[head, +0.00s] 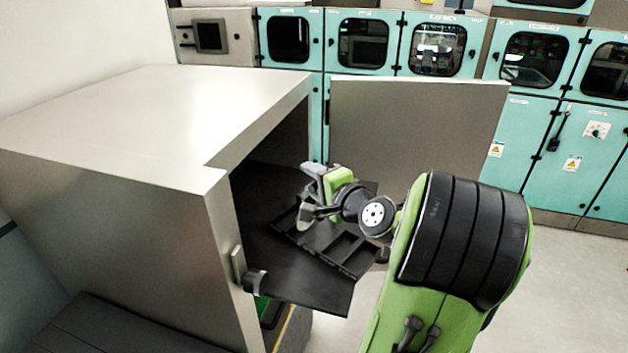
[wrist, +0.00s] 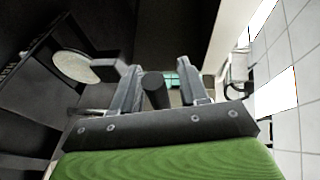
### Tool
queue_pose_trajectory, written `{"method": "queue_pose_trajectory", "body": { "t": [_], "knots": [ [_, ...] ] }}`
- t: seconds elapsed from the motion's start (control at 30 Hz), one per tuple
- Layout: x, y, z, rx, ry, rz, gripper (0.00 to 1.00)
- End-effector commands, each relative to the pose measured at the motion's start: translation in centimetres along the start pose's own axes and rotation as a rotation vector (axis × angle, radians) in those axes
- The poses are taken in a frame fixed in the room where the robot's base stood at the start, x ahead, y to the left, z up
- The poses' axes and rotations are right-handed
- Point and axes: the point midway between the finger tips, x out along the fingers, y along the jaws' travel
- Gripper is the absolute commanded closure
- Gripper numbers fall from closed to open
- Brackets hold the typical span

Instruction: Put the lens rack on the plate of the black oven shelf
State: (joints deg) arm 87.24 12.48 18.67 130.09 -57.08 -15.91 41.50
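The lens rack (head: 343,247) is a black frame with open rectangular compartments. In the head view it overlaps the black oven shelf (head: 310,288), which juts out of the grey oven's opening; I cannot tell whether it rests flat on it. My gripper (head: 308,198) is at the rack's left, far end. In the wrist view my gripper's two grey fingers (wrist: 157,80) stand apart, with a dark round post (wrist: 155,91) showing between them. I cannot tell whether the fingers touch the post. The arm hides part of the rack's right side.
The grey oven (head: 120,130) fills the left, its door (head: 410,130) swung open behind my arm. Teal cabinets (head: 545,120) line the back wall. Pale floor (head: 560,260) is clear at right. A pale round disc (wrist: 75,66) shows at left in the wrist view.

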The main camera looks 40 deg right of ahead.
Motion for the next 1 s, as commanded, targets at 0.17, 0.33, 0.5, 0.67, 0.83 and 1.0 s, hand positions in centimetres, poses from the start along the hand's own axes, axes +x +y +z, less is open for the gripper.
{"method": "queue_pose_trajectory", "body": {
  "t": [0.17,0.33,0.5,0.67,0.83,1.0],
  "knots": [
    [0.0,-0.1,0.0,0.000,0.000,-0.001,0.51],
    [-0.3,-0.2,-0.1,0.000,0.001,0.000,0.51],
    [-3.8,0.0,-0.2,-0.001,0.010,0.001,0.51],
    [-8.2,0.0,-0.2,0.000,0.009,0.002,0.51],
    [-11.2,-0.1,-0.1,0.000,0.004,0.001,0.51],
    [-12.1,-0.1,0.0,0.000,0.000,0.000,0.51]
  ]
}}
